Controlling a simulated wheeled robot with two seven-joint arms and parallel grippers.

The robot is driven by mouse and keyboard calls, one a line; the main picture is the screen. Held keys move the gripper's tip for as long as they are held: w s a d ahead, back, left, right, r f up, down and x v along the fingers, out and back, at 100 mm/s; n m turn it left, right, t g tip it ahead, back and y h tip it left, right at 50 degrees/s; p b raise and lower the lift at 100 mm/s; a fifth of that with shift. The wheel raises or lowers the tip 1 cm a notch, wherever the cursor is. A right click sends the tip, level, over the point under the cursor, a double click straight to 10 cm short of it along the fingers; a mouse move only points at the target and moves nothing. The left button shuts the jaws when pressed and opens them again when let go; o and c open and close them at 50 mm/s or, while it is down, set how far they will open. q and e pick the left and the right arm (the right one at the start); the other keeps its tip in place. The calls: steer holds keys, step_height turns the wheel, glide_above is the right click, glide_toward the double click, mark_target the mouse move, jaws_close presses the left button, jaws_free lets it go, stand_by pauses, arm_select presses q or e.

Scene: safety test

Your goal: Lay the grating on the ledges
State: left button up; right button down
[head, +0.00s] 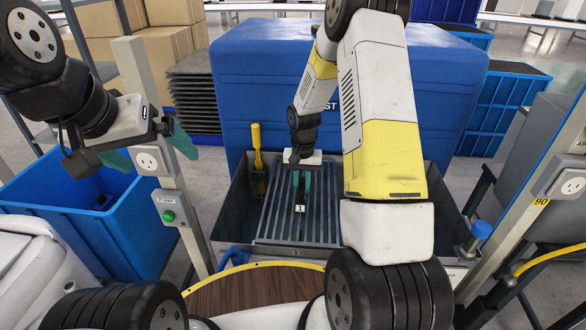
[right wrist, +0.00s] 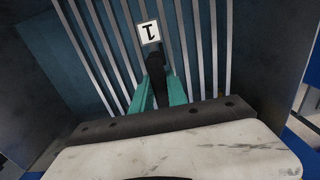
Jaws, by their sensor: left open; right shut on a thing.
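The grating (head: 325,215) is a panel of parallel grey bars inside the grey open tank (head: 232,205). Its bars also show in the right wrist view (right wrist: 198,60). My right gripper (head: 303,185) is above it, with teal fingers shut on the black handle (right wrist: 157,72) at its middle. A white tag marked 1 (right wrist: 149,33) is on the handle. The ledges are not clearly visible, and I cannot tell whether the grating touches them. My left gripper (head: 150,153) is open and empty, at the left over a blue bin.
The blue bin (head: 105,222) stands left of the tank, beside a post with a socket and green button (head: 170,205). A yellow-handled tool (head: 257,145) stands in the tank's back left corner. A blue knob (head: 481,230) is at right. A large blue machine (head: 265,75) stands behind.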

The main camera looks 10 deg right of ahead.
steer(key=c, duration=1.2)
jaws_free()
steer(key=shift+c, duration=0.2)
step_height(320, 180, up, 7)
steer(key=shift+r, duration=0.2)
steer(key=s+r+n+t, duration=0.1)
steer(key=s+r, duration=0.3)
steer(key=r, duration=0.4)
steer(key=s+r+t, duration=0.2)
steer(key=s+r, duration=0.2)
steer(key=r, duration=0.5)
steer(key=s+a+r+n+t+y, duration=0.1)
steer(key=s+r, duration=0.3)
steer(key=s, duration=0.4)
steer(key=s+a+r+n+t+y, duration=0.1)
steer(key=s+r, duration=0.3)
steer(key=s, duration=0.4)
steer(key=shift+s+n+t, duration=0.15)
steer(key=shift+n+t, duration=0.25)
steer(key=shift+t, duration=0.2)
